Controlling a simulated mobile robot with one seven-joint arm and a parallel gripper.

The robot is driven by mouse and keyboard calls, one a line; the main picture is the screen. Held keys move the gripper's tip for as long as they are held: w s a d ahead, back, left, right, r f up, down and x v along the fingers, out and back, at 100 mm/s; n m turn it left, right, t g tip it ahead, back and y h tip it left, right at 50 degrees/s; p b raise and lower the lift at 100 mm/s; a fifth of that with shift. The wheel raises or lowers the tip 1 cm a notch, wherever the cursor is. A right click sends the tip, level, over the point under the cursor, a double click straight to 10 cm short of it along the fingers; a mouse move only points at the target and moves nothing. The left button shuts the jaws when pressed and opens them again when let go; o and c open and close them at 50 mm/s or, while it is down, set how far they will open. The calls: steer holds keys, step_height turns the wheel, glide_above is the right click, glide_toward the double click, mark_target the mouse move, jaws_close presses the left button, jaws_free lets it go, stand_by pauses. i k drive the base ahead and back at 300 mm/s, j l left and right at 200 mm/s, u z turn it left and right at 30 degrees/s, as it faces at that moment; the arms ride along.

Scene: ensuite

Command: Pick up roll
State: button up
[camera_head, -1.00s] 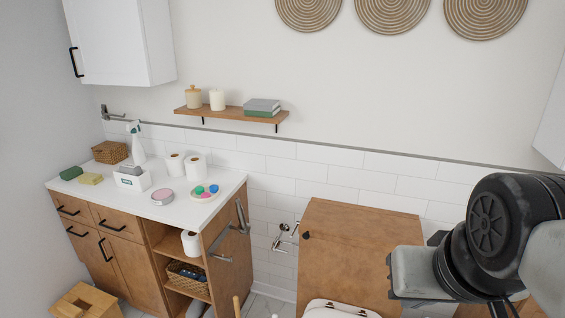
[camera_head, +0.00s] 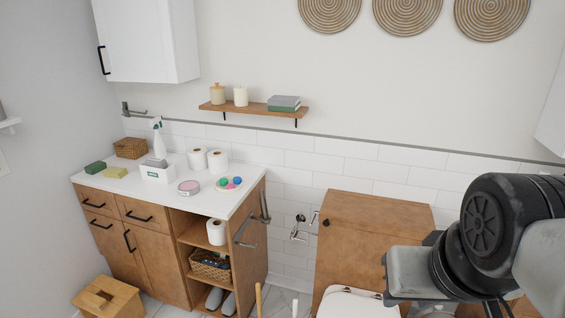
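Two white toilet rolls stand upright side by side on the white counter, a left roll (camera_head: 198,158) and a right roll (camera_head: 217,160). A third white roll (camera_head: 216,232) stands on the open upper shelf of the wooden cabinet, under the counter. My arm shows at the right of the head view, well to the right of the cabinet and apart from all the rolls. My gripper's fingers are not in view. I cannot tell which roll the task means.
The counter (camera_head: 90,180) also holds a wicker box (camera_head: 130,148), spray bottle (camera_head: 157,138), tissue box (camera_head: 158,172), pink tin (camera_head: 188,187) and a dish of coloured balls (camera_head: 230,183). A wooden stool (camera_head: 107,298) stands at lower left. A toilet (camera_head: 352,303) stands right of the cabinet.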

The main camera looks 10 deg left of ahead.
mark_target(218, 161)
steer(key=k+j, duration=0.1)
steer(key=j, duration=0.45)
steer(key=k+j, duration=0.1)
steer(key=j, duration=0.45)
steer(key=i+j, duration=0.1)
steer(key=j, duration=0.45)
steer(key=i+j+u, duration=0.1)
steer(key=j, duration=0.5)
steer(key=i+j, duration=0.75)
steer(key=j, duration=0.25)
steer(key=i+j, duration=0.15)
steer(key=i, duration=0.25)
steer(key=i+j, duration=0.15)
steer(key=i, duration=0.25)
steer(key=i+j, duration=0.2)
steer(key=i, duration=0.2)
steer(key=u, duration=0.05)
